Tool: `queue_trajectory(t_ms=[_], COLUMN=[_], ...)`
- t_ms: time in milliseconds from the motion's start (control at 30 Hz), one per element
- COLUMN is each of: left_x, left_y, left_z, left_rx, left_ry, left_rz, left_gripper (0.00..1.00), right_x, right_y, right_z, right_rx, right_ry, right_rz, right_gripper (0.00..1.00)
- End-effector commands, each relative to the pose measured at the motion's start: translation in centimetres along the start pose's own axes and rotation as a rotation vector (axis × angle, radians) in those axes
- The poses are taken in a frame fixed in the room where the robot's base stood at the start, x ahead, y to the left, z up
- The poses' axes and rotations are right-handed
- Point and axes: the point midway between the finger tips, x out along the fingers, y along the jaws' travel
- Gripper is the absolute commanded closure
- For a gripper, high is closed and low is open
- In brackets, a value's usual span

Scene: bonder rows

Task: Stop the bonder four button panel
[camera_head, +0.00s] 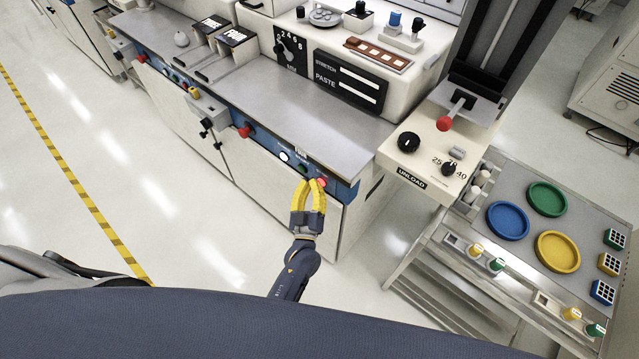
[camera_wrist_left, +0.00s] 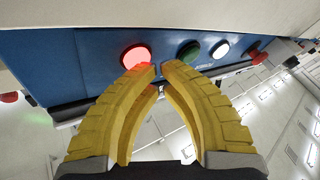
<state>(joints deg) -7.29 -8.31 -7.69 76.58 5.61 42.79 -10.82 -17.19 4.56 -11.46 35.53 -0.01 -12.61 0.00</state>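The blue button panel (camera_head: 343,190) runs along the front of the bench; it fills the upper part of the left wrist view (camera_wrist_left: 85,60). It carries a red button (camera_wrist_left: 136,57) that looks lit, a green button (camera_wrist_left: 188,52), a white button (camera_wrist_left: 220,49) and a red knob (camera_wrist_left: 254,55). In the head view the red button (camera_head: 322,182) is partly beside my left gripper's yellow fingertips (camera_head: 311,181). In the left wrist view the fingertips (camera_wrist_left: 161,68) are closed together, empty, just below and right of the red button. I cannot tell whether they touch the panel. My right gripper is not in view.
A grey worktop (camera_head: 290,120) lies above the panel. To the right stand a machine marked UNLOAD with a red-knobbed lever (camera_head: 444,124) and a cart (camera_head: 477,215) with coloured dishes. The floor (camera_head: 180,210) left of the bench is clear.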

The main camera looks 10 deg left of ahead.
Motion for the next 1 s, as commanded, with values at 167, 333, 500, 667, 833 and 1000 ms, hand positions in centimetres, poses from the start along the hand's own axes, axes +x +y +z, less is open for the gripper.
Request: queue_trajectory(t_ms=[167,333,500,667,833,1000], left_x=[-0.1,-0.6,-1.2,-1.4,-1.4,-1.5], left_y=[-0.1,-0.3,-0.6,-0.7,-0.7,-0.8], left_z=[-0.1,-0.3,-0.7,-0.8,-0.8,-0.8], left_rx=[0.000,0.000,0.000,-0.001,0.000,0.000], left_ry=[0.000,0.000,0.000,0.000,0.000,0.000], left_rz=[0.000,0.000,0.000,0.000,0.000,0.000], left_gripper=[1.00,1.00,1.00,1.00,1.00,1.00], right_x=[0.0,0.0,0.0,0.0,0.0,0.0], right_y=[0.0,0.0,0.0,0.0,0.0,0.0], right_z=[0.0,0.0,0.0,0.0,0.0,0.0], right_rx=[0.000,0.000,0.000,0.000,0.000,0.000], right_ry=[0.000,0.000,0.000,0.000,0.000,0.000], right_rz=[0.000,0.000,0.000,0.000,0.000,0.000], right_gripper=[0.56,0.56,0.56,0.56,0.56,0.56])
